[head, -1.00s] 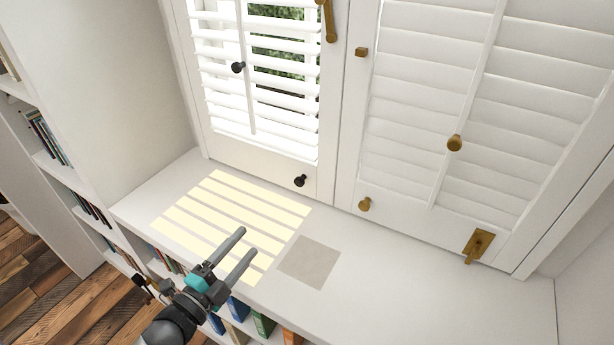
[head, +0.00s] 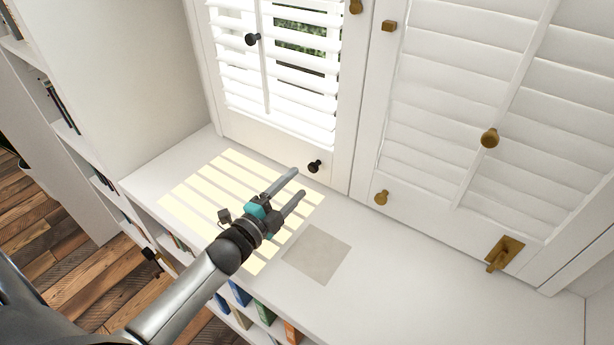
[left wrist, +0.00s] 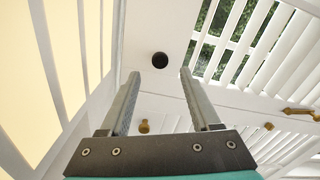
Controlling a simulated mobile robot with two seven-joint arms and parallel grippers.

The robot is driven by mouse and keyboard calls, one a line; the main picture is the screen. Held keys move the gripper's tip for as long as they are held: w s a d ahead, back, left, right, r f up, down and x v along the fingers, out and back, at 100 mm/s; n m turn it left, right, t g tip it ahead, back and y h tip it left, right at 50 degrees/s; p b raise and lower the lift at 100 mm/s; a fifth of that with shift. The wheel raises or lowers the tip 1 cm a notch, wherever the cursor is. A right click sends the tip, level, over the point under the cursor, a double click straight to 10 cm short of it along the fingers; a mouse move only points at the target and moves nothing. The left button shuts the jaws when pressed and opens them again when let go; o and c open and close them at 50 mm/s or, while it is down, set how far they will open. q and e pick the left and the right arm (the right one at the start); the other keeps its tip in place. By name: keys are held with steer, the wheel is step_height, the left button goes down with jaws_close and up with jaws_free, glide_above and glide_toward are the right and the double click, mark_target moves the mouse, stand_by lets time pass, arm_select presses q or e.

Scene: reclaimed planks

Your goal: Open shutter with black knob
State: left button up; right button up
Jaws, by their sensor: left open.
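The left white shutter (head: 228,130) has a black knob (head: 314,166) low on its bottom rail and another black knob (head: 252,39) on its tilt rod. Its louvers are tilted open, with greenery showing through, and its panel stands in line with the right shutter. My left gripper (head: 299,183) is open and empty, just in front of and below the lower knob in the head view. In the left wrist view a black knob (left wrist: 160,60) shows beyond and between the open fingertips (left wrist: 160,74), apart from them. My right gripper is out of view.
The right shutter (head: 420,205) has closed louvers, brass knobs (head: 489,138) and a brass latch (head: 503,253). A white sill (head: 400,290) with a grey square (head: 318,255) lies below, otherwise clear. A bookshelf (head: 90,160) stands at left.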

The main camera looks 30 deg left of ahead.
mark_target(311, 169)
arm_select(q)
steer(key=w, duration=0.2)
steer(key=w+b, duration=0.1)
steer(key=shift+w+d, duration=0.25)
steer(key=shift+w, duration=0.15)
steer(key=shift+w+d, duration=0.1)
steer(key=shift+w, duration=0.75)
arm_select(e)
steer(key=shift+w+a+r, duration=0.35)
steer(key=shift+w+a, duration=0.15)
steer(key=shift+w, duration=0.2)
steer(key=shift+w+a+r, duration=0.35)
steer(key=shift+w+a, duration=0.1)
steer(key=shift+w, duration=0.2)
arm_select(q)
jaws_close()
